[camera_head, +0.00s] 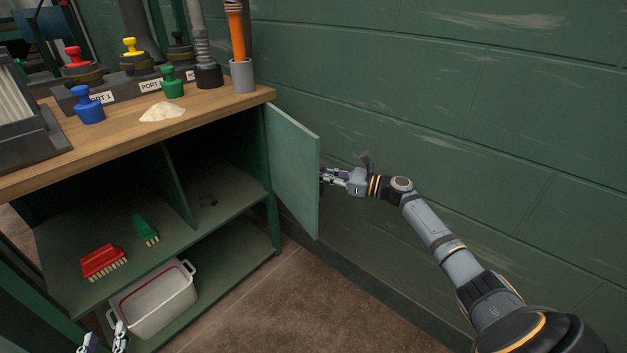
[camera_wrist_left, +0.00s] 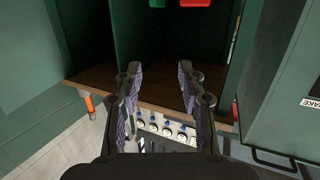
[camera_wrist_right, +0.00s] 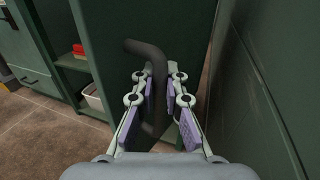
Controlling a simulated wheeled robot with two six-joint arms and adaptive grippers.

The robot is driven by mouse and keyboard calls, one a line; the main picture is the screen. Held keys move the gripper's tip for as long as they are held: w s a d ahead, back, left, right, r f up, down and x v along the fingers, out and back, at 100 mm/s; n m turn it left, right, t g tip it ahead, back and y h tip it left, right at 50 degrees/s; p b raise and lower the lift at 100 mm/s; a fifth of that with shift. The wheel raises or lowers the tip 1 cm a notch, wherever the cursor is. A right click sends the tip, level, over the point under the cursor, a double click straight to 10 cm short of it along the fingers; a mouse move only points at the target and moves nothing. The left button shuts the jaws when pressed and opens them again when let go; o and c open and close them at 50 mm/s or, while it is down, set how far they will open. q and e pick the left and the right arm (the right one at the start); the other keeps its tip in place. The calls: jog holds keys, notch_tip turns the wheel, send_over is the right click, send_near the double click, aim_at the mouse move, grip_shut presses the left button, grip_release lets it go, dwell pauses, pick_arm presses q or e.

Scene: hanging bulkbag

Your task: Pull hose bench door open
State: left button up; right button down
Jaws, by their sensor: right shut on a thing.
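The green hose bench door (camera_head: 292,165) stands swung out from the right end of the bench, with the dark shelves open beside it. My right gripper (camera_head: 328,176) is at the door's outer face, near its free edge. In the right wrist view its fingers (camera_wrist_right: 160,100) are closed around the dark bent bar handle (camera_wrist_right: 148,52) on the door (camera_wrist_right: 190,35). My left gripper (camera_head: 104,340) shows only its fingertips at the bottom left of the head view. In the left wrist view its fingers (camera_wrist_left: 158,85) are apart with nothing between them, facing the bench.
The wooden benchtop (camera_head: 225,98) carries a blue plug (camera_head: 88,106), a green plug (camera_head: 172,84) and a powder pile (camera_head: 162,112). Inside are a red brush (camera_head: 101,261), a green brush (camera_head: 144,229) and a white tub (camera_head: 155,300). The green wall (camera_head: 480,120) runs close beside my right arm.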

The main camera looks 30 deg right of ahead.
pick_arm(q)
jog(key=shift+w+r+t, duration=0.2)
jog(key=shift+r+t, duration=0.2)
jog(key=shift+r, duration=0.4)
jog(key=shift+w+r+t, duration=0.15)
jog(key=shift+r+t, duration=0.25)
jog(key=shift+r, duration=0.35)
pick_arm(e)
jog(key=shift+d+f, duration=0.35)
jog(key=shift+d, duration=0.45)
jog(key=c, duration=1.4)
grip_release()
jog(key=shift+d+r, duration=0.15)
jog(key=shift+c, duration=0.2)
pick_arm(q)
jog(key=shift+d+r, duration=0.1)
pick_arm(e)
jog(key=shift+o, duration=0.2)
jog(key=shift+r, duration=0.1)
